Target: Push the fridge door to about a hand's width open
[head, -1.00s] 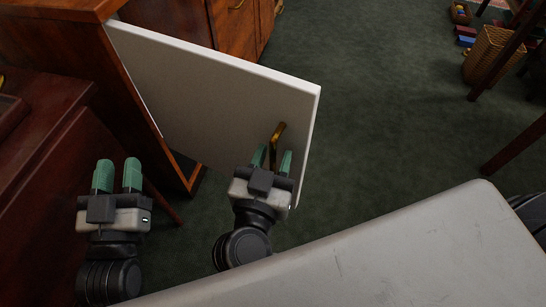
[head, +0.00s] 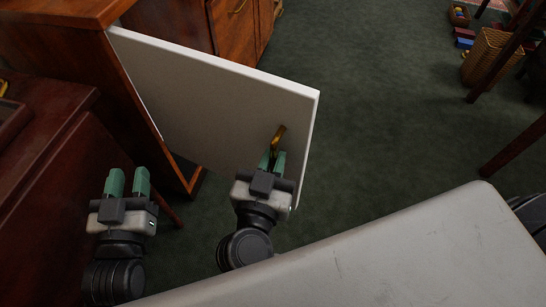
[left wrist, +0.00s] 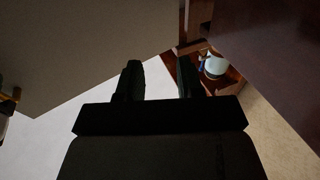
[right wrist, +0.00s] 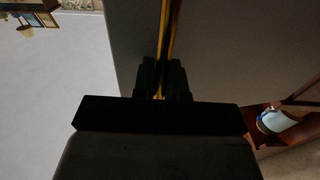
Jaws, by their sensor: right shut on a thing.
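The white fridge door (head: 215,105) stands wide open, out from the wooden cabinet at the left. Its brass handle (head: 279,137) is near the free edge. My right gripper (head: 271,162) is shut on the handle; the right wrist view shows the brass bar (right wrist: 171,45) between its fingers. My left gripper (head: 127,182) is open and empty, left of the door and in front of the cabinet. The door panel also fills the upper left of the left wrist view (left wrist: 80,40).
A dark red wooden cabinet (head: 50,160) is close at the left. The wooden fridge housing (head: 55,35) stands behind it. A wicker basket (head: 487,55) and table legs are at the right. Green carpet (head: 400,110) is clear right of the door.

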